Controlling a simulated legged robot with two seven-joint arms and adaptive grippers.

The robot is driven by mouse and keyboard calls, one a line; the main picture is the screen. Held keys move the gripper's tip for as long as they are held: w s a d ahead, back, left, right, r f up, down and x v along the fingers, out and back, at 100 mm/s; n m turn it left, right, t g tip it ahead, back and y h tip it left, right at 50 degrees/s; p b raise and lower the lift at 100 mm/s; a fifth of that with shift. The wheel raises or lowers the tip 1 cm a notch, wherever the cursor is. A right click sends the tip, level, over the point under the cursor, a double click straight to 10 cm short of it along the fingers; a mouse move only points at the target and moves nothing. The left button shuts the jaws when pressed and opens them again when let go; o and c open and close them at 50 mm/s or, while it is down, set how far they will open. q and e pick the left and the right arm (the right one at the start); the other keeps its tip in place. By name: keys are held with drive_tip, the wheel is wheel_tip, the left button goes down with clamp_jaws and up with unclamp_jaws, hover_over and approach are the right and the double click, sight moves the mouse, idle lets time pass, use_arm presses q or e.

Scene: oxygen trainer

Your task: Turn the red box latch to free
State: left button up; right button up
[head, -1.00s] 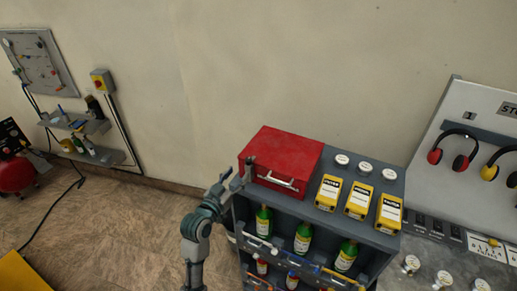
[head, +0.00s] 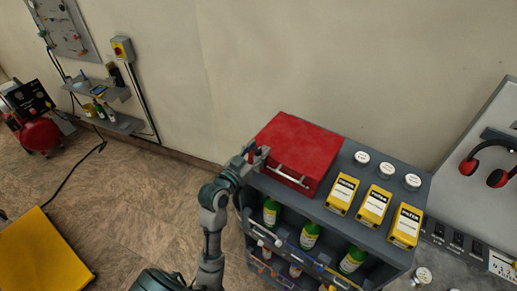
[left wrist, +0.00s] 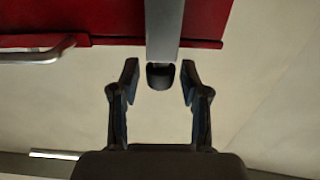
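The red box (head: 300,147) sits closed on top of the grey shelf unit, with a silver handle (head: 290,177) on its front. My left gripper (head: 258,158) is at the box's front left corner in the head view. In the left wrist view the red box (left wrist: 110,18) fills the top edge, with a grey metal latch strip (left wrist: 163,30) hanging down over its front and ending in a dark tip. My left gripper (left wrist: 160,85) is open there, one finger on each side of that tip, with gaps visible on both sides. My right gripper is not in view.
Several yellow filter boxes (head: 373,206) and white-lidded round items (head: 387,170) stand on the grey unit (head: 330,222) right of the box. Green bottles (head: 310,235) stand on the shelf below. Floor at left is open around a yellow platform (head: 40,252).

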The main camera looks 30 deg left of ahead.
use_arm(q)
drive_tip(key=shift+w+a+f, duration=0.1)
clamp_jaws()
